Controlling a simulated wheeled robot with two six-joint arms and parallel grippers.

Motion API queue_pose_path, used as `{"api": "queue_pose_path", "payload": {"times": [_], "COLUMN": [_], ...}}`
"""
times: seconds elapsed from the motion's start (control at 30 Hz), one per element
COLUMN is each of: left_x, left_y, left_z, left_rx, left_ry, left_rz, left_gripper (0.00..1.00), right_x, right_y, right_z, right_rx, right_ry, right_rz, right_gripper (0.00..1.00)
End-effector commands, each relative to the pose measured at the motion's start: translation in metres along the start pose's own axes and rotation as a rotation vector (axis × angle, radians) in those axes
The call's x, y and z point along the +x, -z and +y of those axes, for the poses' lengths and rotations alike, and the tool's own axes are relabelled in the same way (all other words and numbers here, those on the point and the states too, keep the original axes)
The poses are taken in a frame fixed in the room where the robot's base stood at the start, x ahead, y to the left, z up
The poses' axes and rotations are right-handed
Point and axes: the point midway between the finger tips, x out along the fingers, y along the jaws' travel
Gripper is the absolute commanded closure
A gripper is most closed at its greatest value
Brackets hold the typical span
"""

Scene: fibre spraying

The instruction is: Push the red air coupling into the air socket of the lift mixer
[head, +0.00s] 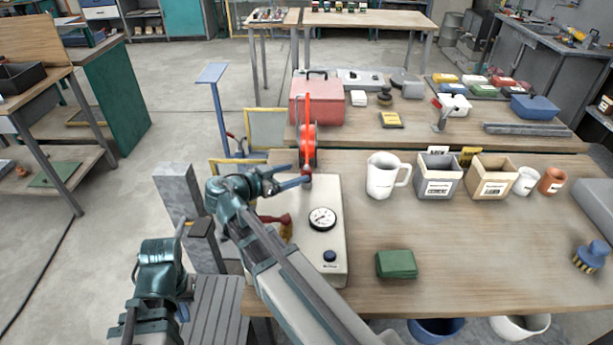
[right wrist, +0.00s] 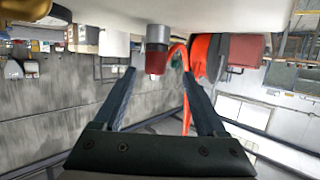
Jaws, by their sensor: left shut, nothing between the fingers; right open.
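The cream lift mixer (head: 331,247) stands on the bench with a gauge and a dark button on top. My right gripper (head: 293,175) is open at its far edge. In the right wrist view the red coupling (right wrist: 156,63) lies between and slightly beyond the open fingertips (right wrist: 158,73), in line with a grey cylinder (right wrist: 158,34). They look end to end; I cannot tell how they join. A red-orange hose (right wrist: 186,100) loops beside the right fingertip from a red-orange reel (head: 308,140). My left gripper (head: 185,228) is shut and empty, left of the bench; its tips are small.
A red-handled lever (head: 275,219) sits at the mixer's left side. A green block (head: 396,264), a white jug (head: 382,176) and bins (head: 438,178) stand to the right. A red toolbox (head: 317,101) is behind. The bench's front right is mostly clear.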

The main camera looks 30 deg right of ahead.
Motion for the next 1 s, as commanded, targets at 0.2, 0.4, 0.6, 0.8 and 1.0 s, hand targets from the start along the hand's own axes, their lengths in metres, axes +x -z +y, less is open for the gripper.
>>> {"api": "queue_pose_path", "payload": {"times": [0.2,0.4,0.6,0.8,1.0], "left_x": [0.007,0.013,0.013,0.013,0.013], "left_y": [0.000,0.001,0.001,0.001,0.001], "left_z": [0.001,0.001,0.001,0.001,0.001], "left_rx": [0.000,0.000,0.000,0.000,0.000], "left_ry": [0.000,0.000,0.000,0.000,0.000], "left_rz": [0.000,0.000,0.000,0.000,0.000], "left_gripper": [1.00,1.00,1.00,1.00,1.00], "right_x": [0.025,0.048,0.052,0.051,0.051], "right_y": [0.000,0.001,0.002,0.002,0.002], "right_z": [0.006,0.006,0.006,0.007,0.007], "right_rx": [0.001,0.001,0.000,0.000,0.000], "right_ry": [-0.004,-0.002,0.000,0.000,0.000], "right_rz": [0.000,0.000,0.000,0.000,0.000], "right_gripper": [0.26,0.26,0.26,0.41,0.77]}}
